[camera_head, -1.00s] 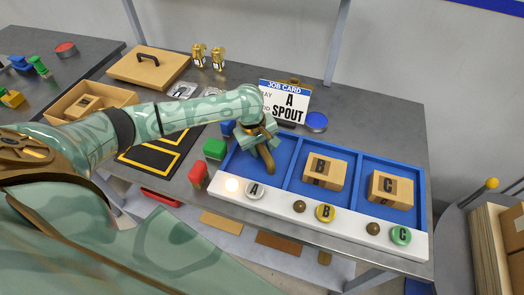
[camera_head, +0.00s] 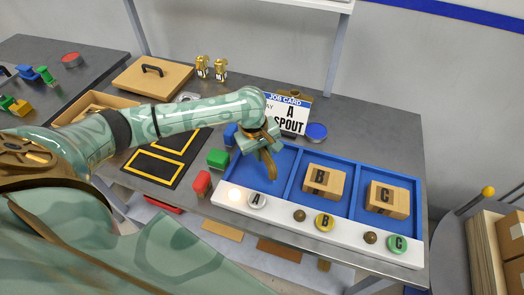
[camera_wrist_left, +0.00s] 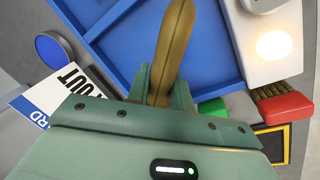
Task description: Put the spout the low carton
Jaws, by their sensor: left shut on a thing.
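My left gripper (camera_head: 263,146) is shut on a long brown-gold spout (camera_head: 270,166), over compartment A of the blue tray. In the left wrist view the spout (camera_wrist_left: 172,48) sticks out between the green fingers, over the blue tray floor. I cannot tell whether its tip touches the floor. An open, low cardboard carton (camera_head: 66,114) stands at the left, behind my left arm, which hides part of it. The job card (camera_head: 291,114) reads "A SPOUT". My right gripper is not in view.
Compartments B and C hold cardboard boxes (camera_head: 324,181) (camera_head: 387,199). A lamp (camera_head: 234,194) glows beside button A (camera_head: 257,201). A lidded box (camera_head: 152,75) and two gold fittings (camera_head: 203,67) stand behind.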

